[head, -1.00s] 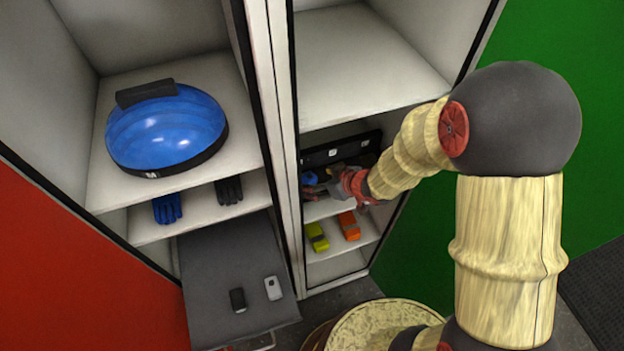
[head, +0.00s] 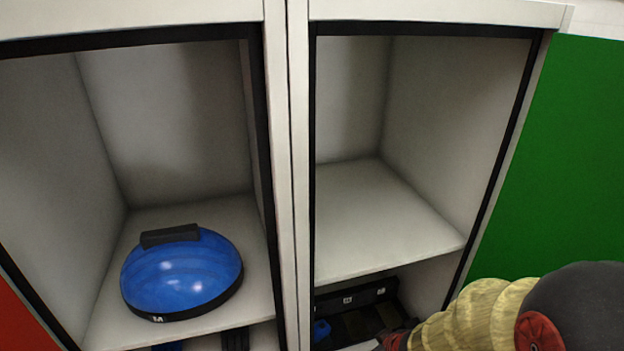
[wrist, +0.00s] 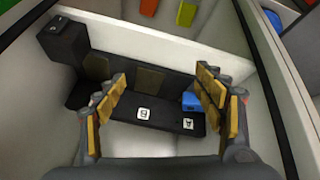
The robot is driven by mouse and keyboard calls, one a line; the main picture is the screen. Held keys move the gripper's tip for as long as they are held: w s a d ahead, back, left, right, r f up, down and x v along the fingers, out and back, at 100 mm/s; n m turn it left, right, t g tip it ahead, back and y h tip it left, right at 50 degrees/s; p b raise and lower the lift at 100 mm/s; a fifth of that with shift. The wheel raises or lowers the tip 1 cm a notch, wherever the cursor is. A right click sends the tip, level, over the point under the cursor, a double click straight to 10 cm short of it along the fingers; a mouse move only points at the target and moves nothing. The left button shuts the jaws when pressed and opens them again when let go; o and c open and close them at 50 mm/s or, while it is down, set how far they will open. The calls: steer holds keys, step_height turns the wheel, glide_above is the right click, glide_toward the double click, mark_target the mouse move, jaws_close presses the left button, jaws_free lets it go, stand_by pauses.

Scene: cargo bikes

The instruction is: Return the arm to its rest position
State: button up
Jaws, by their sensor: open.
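My arm (head: 475,320) reaches in from the lower right of the head view towards the lower part of the right cabinet. In the wrist view my gripper (wrist: 160,95) is open, its two padded fingers wide apart with nothing between them. Beyond the fingers lies a black tray (wrist: 100,68) with white labels. A blue object (wrist: 191,101) is at its right part, by the right finger. In the head view the black tray (head: 370,293) is partly hidden by my arm, and the fingertips are out of sight.
The right cabinet's upper shelf (head: 375,220) is empty. A blue half-dome (head: 182,275) stands on the left cabinet's shelf. A white post (head: 298,180) divides the cabinets. A green panel (head: 565,150) is at right. Yellow (wrist: 148,7) and orange (wrist: 187,13) items show in the wrist view.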

steer(key=s+d+r+m+g+h+b, duration=0.3)
steer(key=s+d+r+m+h, duration=0.15)
steer(key=s+d+r, duration=0.45)
steer(key=s+a+r+m+t+y+b, duration=0.2)
steer(key=s+a+r+b, duration=0.3)
steer(key=s+r, duration=0.4)
steer(key=shift+a+r+t+y, duration=0.45)
steer(key=shift+a+r, duration=0.25)
steer(key=shift+a, duration=0.15)
steer(key=shift+c, duration=0.5)
